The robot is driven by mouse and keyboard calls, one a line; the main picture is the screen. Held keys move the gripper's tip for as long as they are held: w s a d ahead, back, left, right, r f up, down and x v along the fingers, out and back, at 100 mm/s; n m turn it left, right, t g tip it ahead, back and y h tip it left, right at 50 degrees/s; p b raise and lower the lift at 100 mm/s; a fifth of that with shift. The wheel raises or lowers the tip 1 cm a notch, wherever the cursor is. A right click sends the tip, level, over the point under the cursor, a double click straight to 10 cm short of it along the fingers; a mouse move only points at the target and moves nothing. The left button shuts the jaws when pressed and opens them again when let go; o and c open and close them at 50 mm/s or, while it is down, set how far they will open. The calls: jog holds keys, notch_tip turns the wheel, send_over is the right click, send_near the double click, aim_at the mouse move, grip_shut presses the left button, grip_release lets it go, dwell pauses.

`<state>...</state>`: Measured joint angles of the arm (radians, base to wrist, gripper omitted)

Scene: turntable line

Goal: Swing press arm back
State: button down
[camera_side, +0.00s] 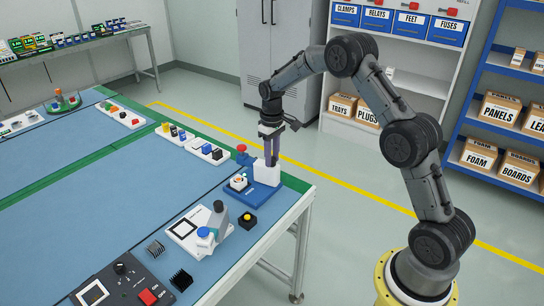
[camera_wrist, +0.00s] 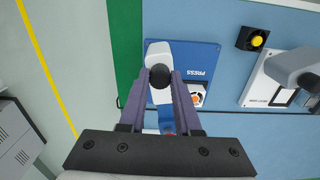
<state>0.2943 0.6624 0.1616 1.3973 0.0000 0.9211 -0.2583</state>
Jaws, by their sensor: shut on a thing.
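The press (camera_side: 262,194) stands near the table's far right corner, with a blue base and a white body (camera_side: 267,173). In the wrist view its blue base (camera_wrist: 205,56) carries the word PRESS, and its white part (camera_wrist: 157,52) lies beside the fingertips. My gripper (camera_side: 272,161) points down over the press. In the wrist view my gripper (camera_wrist: 161,80) is shut on a round black knob (camera_wrist: 160,72) at the end of the white part. A small part with an orange centre (camera_wrist: 197,95) sits on the base, partly behind the right finger; it also shows in the side view (camera_side: 238,182).
A red-topped blue item (camera_side: 242,150) stands just behind the press. A white rack (camera_side: 195,143) lies behind. The table's green edge is close.

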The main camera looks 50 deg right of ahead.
jog(key=m, duration=0.4)
jog(key=shift+r+m, duration=0.1)
jog(key=shift+m, duration=2.1)
jog(key=shift+w, duration=0.1)
jog(key=c, duration=0.6)
grip_release()
notch_tip(320, 180, up, 14)
